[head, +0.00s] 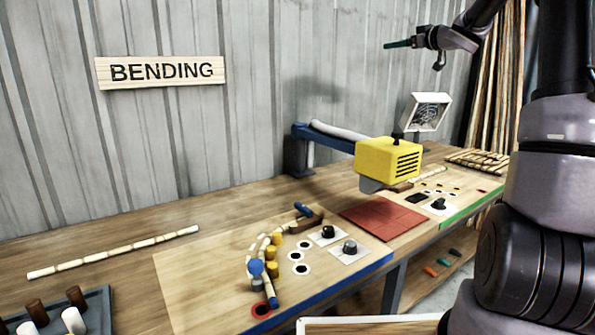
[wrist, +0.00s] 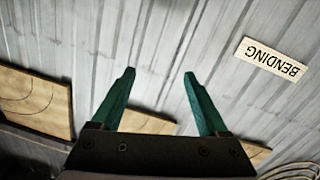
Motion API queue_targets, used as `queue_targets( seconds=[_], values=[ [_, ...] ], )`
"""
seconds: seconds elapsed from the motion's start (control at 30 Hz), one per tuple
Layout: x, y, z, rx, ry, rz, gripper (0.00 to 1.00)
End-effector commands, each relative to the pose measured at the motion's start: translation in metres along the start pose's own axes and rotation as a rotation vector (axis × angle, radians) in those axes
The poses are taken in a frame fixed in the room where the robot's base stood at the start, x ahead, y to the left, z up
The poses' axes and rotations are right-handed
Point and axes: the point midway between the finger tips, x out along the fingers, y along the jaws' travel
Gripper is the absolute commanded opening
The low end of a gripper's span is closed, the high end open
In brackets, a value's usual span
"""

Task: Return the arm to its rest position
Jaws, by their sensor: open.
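My gripper (head: 398,44) is raised high in front of the grey wall at the upper right of the head view, clear of the bench and empty. In the wrist view its two green fingers (wrist: 159,72) stand wide apart with nothing between them. My arm comes in from the right edge of the head view. Below and left of the gripper, a bent rattan pole (head: 262,245) curves around yellow pegs on the bending board (head: 200,290).
A yellow heater (head: 388,158) on a blue arm stands over the bench, with a red pad (head: 382,217) below it. A straight pole (head: 115,252) lies at left, near a peg tray (head: 98,305). A BENDING sign (head: 160,71) hangs on the wall.

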Motion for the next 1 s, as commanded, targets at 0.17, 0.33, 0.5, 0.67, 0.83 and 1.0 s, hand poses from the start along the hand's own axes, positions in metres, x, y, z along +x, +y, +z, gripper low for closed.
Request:
queue_targets(
  seconds=[0.17, 0.33, 0.5, 0.67, 0.83, 1.0],
  values=[
    [-0.053, -0.017, -0.046, 0.087, -0.066, 0.328, 0.77],
    [-0.134, -0.054, -0.037, 0.249, -0.220, 0.558, 0.77],
    [-0.223, -0.127, 0.010, 0.475, -0.436, 0.649, 0.77],
    [-0.288, -0.213, 0.057, 0.686, -0.633, 0.593, 0.77],
    [-0.331, -0.290, 0.088, 0.845, -0.776, 0.472, 0.77],
    [-0.349, -0.325, 0.099, 0.914, -0.837, 0.397, 0.77]
  ],
)
